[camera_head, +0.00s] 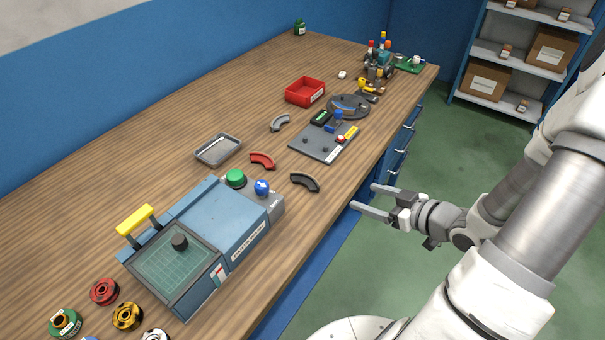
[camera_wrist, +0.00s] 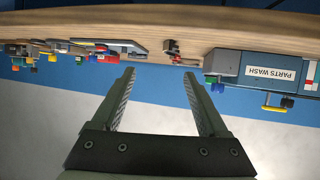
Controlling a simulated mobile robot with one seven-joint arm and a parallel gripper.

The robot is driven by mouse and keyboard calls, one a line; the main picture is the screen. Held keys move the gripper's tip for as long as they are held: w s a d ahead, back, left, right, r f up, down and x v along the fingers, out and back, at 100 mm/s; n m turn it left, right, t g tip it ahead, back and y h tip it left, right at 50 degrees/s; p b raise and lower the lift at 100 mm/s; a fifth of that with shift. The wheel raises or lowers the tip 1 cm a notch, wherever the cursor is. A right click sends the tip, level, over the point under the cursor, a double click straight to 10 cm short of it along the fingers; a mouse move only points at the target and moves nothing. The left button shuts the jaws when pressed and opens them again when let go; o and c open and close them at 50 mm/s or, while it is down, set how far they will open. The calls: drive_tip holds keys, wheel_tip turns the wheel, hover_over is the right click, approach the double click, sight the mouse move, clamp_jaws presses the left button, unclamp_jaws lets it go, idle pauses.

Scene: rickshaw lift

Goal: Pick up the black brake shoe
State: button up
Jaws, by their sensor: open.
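The black brake shoe (camera_head: 305,182) is a small dark curved piece lying on the wooden bench near its front edge, right of the blue machine. A red shoe (camera_head: 262,160) and a grey shoe (camera_head: 280,122) of like shape lie farther back. My gripper (camera_head: 363,197) is off the bench's front edge, to the right of the black shoe and apart from it. Its two fingers are spread with nothing between them. The wrist view looks upside down; there the open fingers (camera_wrist: 158,73) point toward the bench edge, with a small dark and red cluster beyond, too small to separate surely.
The blue parts-wash machine (camera_head: 215,225) stands left of the shoe, with a green button (camera_head: 235,178) and blue knob (camera_head: 262,187). A grey fixture plate (camera_head: 323,143) lies behind right. A metal tray (camera_head: 218,150) and red bin (camera_head: 305,91) sit farther back. Bare wood surrounds the shoe.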

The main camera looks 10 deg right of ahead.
drive_tip(key=b, duration=0.2)
approach(312, 183)
drive_tip(key=shift+y, duration=0.4)
drive_tip(key=w, duration=0.1)
drive_tip(key=w+f, duration=0.1)
drive_tip(key=w+a+f, duration=0.1)
drive_tip(key=shift+w, duration=0.4)
drive_tip(key=x, duration=0.4)
drive_tip(key=shift+a+f+b, duration=0.2)
drive_tip(key=shift+a+b, duration=0.1)
drive_tip(key=shift+a, duration=0.15)
drive_tip(key=shift+w+a+f, duration=0.15)
drive_tip(key=shift+w+a, duration=0.1)
drive_tip(key=shift+w, duration=0.15)
clamp_jaws()
